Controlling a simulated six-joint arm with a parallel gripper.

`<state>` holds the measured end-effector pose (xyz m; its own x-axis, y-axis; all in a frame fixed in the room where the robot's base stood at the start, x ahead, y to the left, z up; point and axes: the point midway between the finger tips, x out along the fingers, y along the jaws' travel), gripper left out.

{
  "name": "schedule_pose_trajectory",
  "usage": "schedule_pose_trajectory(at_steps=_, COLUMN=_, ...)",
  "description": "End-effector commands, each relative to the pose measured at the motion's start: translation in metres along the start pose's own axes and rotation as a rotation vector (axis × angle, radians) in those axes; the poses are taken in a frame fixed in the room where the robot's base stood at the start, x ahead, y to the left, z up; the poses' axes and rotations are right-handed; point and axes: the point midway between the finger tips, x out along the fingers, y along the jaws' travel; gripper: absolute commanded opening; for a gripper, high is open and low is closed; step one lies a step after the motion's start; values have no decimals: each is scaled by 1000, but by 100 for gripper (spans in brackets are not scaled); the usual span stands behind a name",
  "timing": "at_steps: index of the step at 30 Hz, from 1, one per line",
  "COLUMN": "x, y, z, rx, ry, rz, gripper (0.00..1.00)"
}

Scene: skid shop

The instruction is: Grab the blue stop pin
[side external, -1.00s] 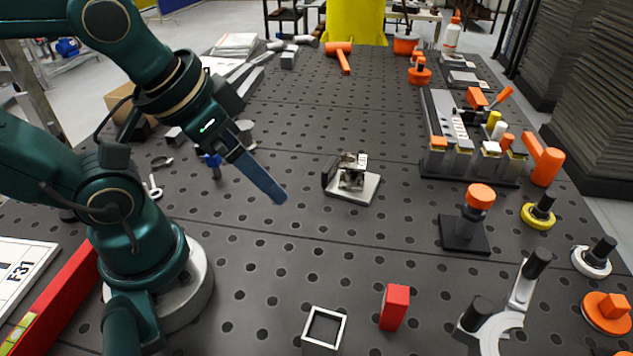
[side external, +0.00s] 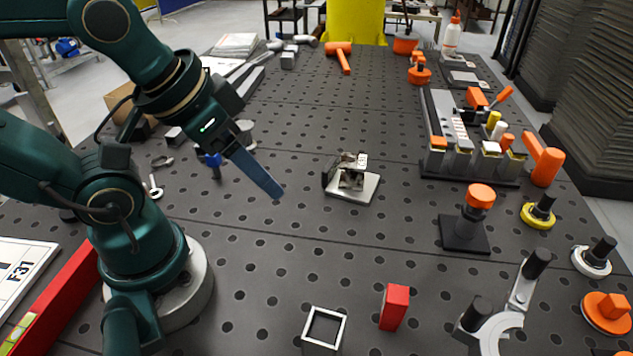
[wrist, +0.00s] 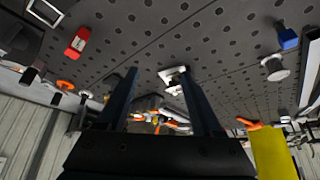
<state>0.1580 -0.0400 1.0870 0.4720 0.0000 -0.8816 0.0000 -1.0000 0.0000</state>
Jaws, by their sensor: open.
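The blue stop pin (side external: 213,164) stands upright on the dark perforated table in the side view, just left of and behind my gripper. Its blue head also shows at the upper right of the wrist view (wrist: 288,39), well to the right of the fingers. My gripper (side external: 277,193) is in the air over the table, fingers pointing down and to the right. In the wrist view its two fingers (wrist: 158,75) are apart, with nothing held between them. The pin is apart from the fingers.
A grey spool-like part (side external: 244,134) stands close behind the pin. A small metal clamp on a pale plate (side external: 350,187) sits right of my gripper. A red block (side external: 394,307) and a square frame (side external: 323,330) are at the front. The table between them is mostly clear.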

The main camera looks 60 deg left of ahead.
Motion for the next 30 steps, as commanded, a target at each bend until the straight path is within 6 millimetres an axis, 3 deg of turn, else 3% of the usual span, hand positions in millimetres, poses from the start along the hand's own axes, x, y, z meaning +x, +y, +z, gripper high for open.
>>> schedule_pose_trajectory(at_steps=5, x=-9, y=0, z=-6, rx=0, ry=5, rz=0, gripper=68)
schedule_pose_trajectory(at_steps=12, x=-47, y=0, z=-26, rx=0, ry=6, rz=0, gripper=68)
schedule_pose_trajectory(at_steps=23, x=-30, y=-70, z=-31, rx=327, ry=-361, rz=-233, gripper=68)
schedule_pose_trajectory(at_steps=30, x=-26, y=-141, z=-37, rx=589, ry=-777, rz=-354, gripper=68)
